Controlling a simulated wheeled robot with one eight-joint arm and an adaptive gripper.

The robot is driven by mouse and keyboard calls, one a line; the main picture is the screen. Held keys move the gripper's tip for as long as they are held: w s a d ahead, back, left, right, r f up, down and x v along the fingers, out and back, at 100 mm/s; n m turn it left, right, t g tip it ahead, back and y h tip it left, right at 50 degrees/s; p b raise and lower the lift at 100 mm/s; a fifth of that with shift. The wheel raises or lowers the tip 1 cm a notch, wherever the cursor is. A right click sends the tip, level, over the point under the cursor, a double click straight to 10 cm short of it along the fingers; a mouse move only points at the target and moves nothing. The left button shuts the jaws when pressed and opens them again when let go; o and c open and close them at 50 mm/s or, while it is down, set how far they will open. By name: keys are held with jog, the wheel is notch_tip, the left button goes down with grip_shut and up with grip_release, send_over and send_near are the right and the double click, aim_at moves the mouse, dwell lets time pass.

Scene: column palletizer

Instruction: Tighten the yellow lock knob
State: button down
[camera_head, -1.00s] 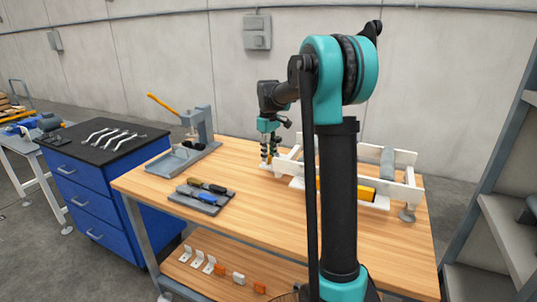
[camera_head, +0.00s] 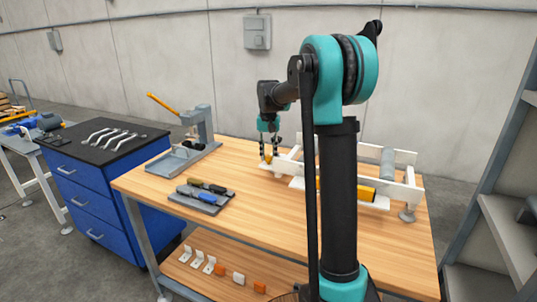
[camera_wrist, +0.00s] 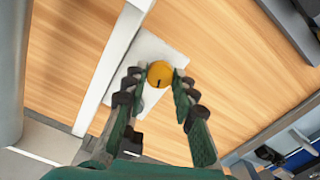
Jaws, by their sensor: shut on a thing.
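The yellow lock knob (camera_wrist: 160,74) is a round knob with a dark mark on its face. It sits on a white plate (camera_wrist: 150,50) beside a long white rail in the wrist view. My gripper (camera_wrist: 157,76) has one finger on each side of the knob and is shut on it. In the head view the knob (camera_head: 268,160) shows as a small yellow spot between the fingers of my gripper (camera_head: 269,157), at the left end of the white frame (camera_head: 285,168). The fingers partly cover the knob there.
The white frame carries a grey roller (camera_head: 387,162) and a yellow block (camera_head: 366,193), partly behind my arm. A tool tray (camera_head: 207,208) and a grey lever press (camera_head: 200,128) stand left on the wooden table (camera_head: 250,215). The table's front middle is clear.

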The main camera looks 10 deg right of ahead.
aim_at(269, 156)
jog(key=shift+m, duration=1.7)
jog(key=c, duration=1.2)
grip_release()
notch_tip(269, 156, up, 12)
